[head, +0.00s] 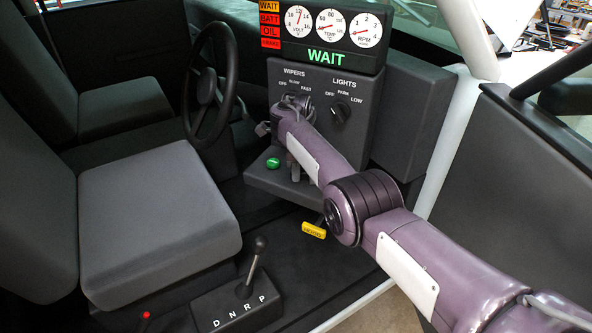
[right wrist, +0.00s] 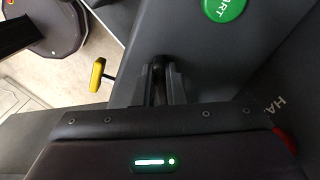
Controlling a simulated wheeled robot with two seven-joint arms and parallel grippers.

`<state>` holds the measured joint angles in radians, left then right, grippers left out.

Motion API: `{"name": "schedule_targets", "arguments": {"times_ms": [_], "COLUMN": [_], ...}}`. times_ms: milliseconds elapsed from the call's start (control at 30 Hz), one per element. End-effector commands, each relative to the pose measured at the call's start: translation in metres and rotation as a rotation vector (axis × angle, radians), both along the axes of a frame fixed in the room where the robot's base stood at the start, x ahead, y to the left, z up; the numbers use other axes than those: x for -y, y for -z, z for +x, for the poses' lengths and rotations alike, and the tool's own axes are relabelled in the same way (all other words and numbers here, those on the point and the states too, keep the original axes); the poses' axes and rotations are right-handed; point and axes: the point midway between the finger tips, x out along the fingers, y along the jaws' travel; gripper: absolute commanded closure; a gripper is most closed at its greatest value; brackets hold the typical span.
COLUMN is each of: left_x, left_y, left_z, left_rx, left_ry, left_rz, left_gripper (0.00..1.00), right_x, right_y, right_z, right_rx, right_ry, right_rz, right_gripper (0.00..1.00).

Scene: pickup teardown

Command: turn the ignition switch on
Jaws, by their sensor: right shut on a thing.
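The ignition switch is mostly hidden in the head view behind my right forearm and hand. In the right wrist view my right gripper (right wrist: 161,88) is shut on a small dark knob (right wrist: 158,68), which I take to be the ignition switch. The angle of the switch cannot be read. In the head view the right gripper (head: 296,174) points down at the small panel ledge, just right of the green START button (head: 273,162). The START button (right wrist: 224,7) also shows in the right wrist view. My left gripper is not in view.
The dashboard shows a green WAIT (head: 326,57) and lit warning lamps (head: 270,20). Wipers and lights knobs (head: 340,112) sit above. A yellow handle (head: 314,230) hangs below the ledge. The steering wheel (head: 210,85) is left; a gear lever (head: 257,255) stands in front.

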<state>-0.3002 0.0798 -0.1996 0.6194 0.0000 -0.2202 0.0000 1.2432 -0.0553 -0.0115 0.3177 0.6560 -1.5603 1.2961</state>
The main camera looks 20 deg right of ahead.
Motion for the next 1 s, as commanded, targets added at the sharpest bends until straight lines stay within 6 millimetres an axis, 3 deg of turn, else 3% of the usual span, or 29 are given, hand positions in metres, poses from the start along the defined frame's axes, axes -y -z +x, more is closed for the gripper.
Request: {"name": "schedule_targets", "arguments": {"times_ms": [233, 267, 433, 767, 1000], "left_x": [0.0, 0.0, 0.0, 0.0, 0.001], "left_y": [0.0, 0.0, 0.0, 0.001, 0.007], "left_z": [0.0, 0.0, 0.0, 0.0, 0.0], "left_rx": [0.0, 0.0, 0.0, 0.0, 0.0], "left_ry": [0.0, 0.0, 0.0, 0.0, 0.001], "left_rz": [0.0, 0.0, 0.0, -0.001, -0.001], "left_gripper": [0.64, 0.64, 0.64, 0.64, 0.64], "right_x": [0.0, 0.0, 0.0, 0.001, 0.001], "right_y": [-0.001, -0.001, -0.001, -0.005, -0.041], "right_z": [0.001, 0.001, 0.001, 0.001, 0.002], "right_rx": [0.004, 0.004, 0.003, 0.003, 0.005], "right_ry": [0.007, 0.007, 0.005, 0.003, 0.004], "right_rz": [0.0, 0.0, 0.0, -0.002, -0.003], "right_gripper": [1.0, 0.88, 0.67, 0.67, 0.67]}}
